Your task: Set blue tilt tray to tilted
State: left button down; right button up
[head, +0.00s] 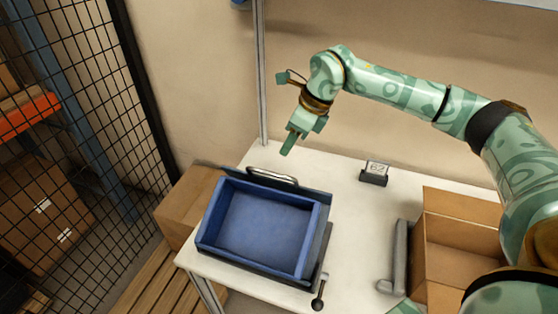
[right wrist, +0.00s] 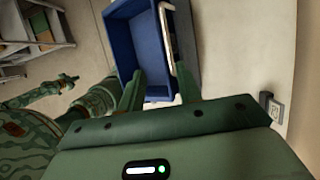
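The blue tilt tray (head: 262,225) sits on the left part of the white table, empty, in a dark base. It looks level, though its exact angle is hard to judge. A silver handle (head: 272,177) runs along its back edge. My right gripper (head: 288,147) hangs above and behind the handle, apart from it. In the right wrist view my right gripper (right wrist: 160,92) has its fingers spread with nothing between them, and the tray (right wrist: 142,45) and handle (right wrist: 168,40) lie beyond. What seems to be my left gripper (right wrist: 68,80) shows small in that view, its fingers unclear.
A lever with a black knob (head: 318,303) stands at the tray's front right corner. A small sign (head: 375,172) stands behind on the table. An open cardboard box (head: 450,245) is at the right, with a grey object (head: 399,258) beside it. The table between sign and tray is clear.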

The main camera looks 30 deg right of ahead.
jog(key=v, duration=0.5)
dwell(0.4)
